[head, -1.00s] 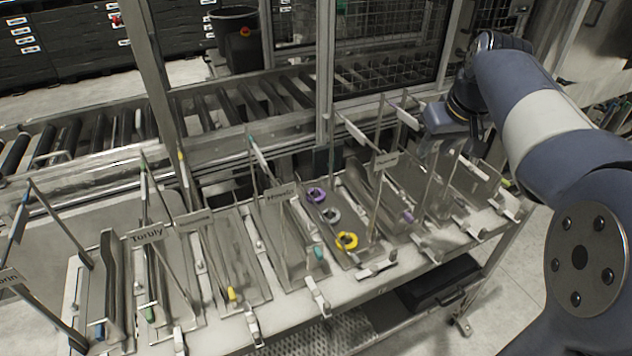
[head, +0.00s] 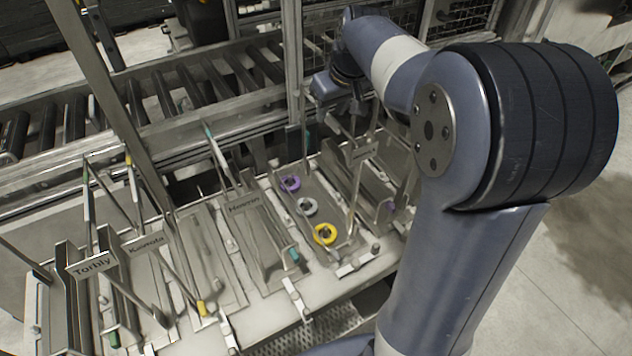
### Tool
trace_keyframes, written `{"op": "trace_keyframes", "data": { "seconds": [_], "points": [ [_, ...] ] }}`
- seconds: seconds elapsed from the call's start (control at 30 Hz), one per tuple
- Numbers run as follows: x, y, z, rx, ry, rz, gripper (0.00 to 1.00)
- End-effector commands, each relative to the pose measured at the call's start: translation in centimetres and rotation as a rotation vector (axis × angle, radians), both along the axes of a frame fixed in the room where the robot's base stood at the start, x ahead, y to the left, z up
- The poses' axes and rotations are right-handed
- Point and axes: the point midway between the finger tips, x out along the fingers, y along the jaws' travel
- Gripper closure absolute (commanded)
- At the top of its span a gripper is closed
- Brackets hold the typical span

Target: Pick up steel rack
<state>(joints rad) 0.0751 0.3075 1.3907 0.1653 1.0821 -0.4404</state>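Several steel racks stand in a row on a long bench; I cannot tell which one the task means. One flat steel rack (head: 316,214) carries a purple, a grey and a yellow ring. To its right, a steel rack with a name plate (head: 363,153) and upright rods stands partly behind my arm. To its left is a rack with another name plate (head: 245,203). My gripper (head: 342,112) is near the back edge of the bench, behind the ringed rack and the rack to its right. Its fingers are small and partly hidden, so their opening is unclear. I see nothing clearly held.
A roller conveyor (head: 190,92) runs behind the bench, with a metal post (head: 293,70) and wire mesh guarding beyond. Thin upright rods rise from the racks close to my arm. Clear floor (head: 545,265) lies on the right.

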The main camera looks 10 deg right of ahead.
Motion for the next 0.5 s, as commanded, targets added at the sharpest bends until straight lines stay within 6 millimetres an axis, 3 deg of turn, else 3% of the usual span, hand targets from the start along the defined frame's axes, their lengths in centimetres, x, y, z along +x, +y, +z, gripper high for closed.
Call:
{"op": "trace_keyframes", "data": {
  "seconds": [0.3,0.5],
  "points": [
    [1.3,0.8,-4.0,0.001,0.004,0.001,0.66],
    [1.6,0.8,-4.7,0.001,0.001,0.0,0.66]
  ]
}}
